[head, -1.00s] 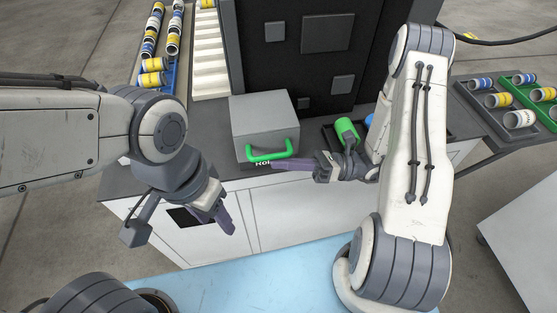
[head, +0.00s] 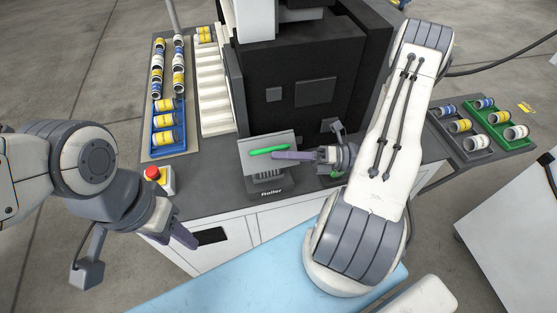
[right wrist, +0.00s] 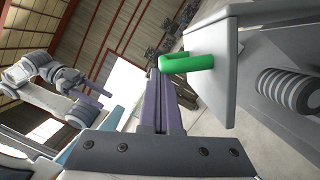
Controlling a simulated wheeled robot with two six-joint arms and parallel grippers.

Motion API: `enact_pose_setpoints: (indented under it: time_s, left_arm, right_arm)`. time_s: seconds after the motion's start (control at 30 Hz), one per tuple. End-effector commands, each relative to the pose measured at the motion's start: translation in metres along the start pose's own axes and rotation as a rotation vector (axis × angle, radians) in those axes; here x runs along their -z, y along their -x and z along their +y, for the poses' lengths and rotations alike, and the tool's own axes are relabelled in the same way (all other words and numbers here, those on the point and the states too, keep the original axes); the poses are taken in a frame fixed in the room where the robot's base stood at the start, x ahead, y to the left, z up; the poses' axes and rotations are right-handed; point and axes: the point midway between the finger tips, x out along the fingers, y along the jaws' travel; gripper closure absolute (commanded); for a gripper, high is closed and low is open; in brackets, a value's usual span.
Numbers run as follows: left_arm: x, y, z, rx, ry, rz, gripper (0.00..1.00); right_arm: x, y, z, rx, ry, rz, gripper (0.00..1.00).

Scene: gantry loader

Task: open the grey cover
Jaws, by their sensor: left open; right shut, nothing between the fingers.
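The grey cover (head: 258,142) is swung partly up over its station, with the green handle (head: 268,149) on its face. Ribbed rollers (head: 268,176) show beneath it, above the "Roller" label. In the right wrist view the cover (right wrist: 222,75) is a tilted plate with the handle (right wrist: 188,63) sticking out. My right gripper (head: 276,156) is shut and empty, its fingertips close below the handle; whether they touch the cover I cannot tell. In the right wrist view its closed fingers (right wrist: 155,78) end beside the handle. My left gripper (head: 192,240) is open and empty, front left, away from the cover.
A red stop button (head: 152,174) sits left of the station. A blue tray (head: 156,146) of cans stands at the back left, and a green tray (head: 518,143) at the right. The dark machine housing (head: 300,95) rises behind the cover.

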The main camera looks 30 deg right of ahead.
Motion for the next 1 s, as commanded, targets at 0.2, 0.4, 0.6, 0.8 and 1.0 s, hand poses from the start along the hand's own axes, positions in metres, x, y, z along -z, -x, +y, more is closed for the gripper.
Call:
enact_pose_setpoints:
  time_s: [0.2, 0.4, 0.6, 0.8, 1.0]
  left_arm:
    - [0.002, 0.035, 0.003, 0.000, -0.006, 0.000, 0.50]
    - [0.003, 0.048, 0.003, 0.000, -0.008, 0.000, 0.50]
    - [0.003, 0.054, 0.004, 0.000, -0.008, -0.001, 0.50]
    - [0.003, 0.058, 0.004, 0.000, -0.008, 0.000, 0.50]
    - [0.003, 0.059, 0.004, 0.000, -0.007, 0.000, 0.50]
  right_arm:
    - [-0.039, -0.010, 0.022, 0.011, -0.039, 0.003, 1.00]
    - [-0.068, -0.018, 0.027, 0.010, -0.038, 0.003, 1.00]
    - [-0.091, -0.023, 0.028, 0.010, -0.037, 0.002, 1.00]
    - [-0.104, -0.026, 0.027, 0.010, -0.039, 0.002, 1.00]
    - [-0.109, -0.027, 0.026, 0.010, -0.040, 0.001, 1.00]
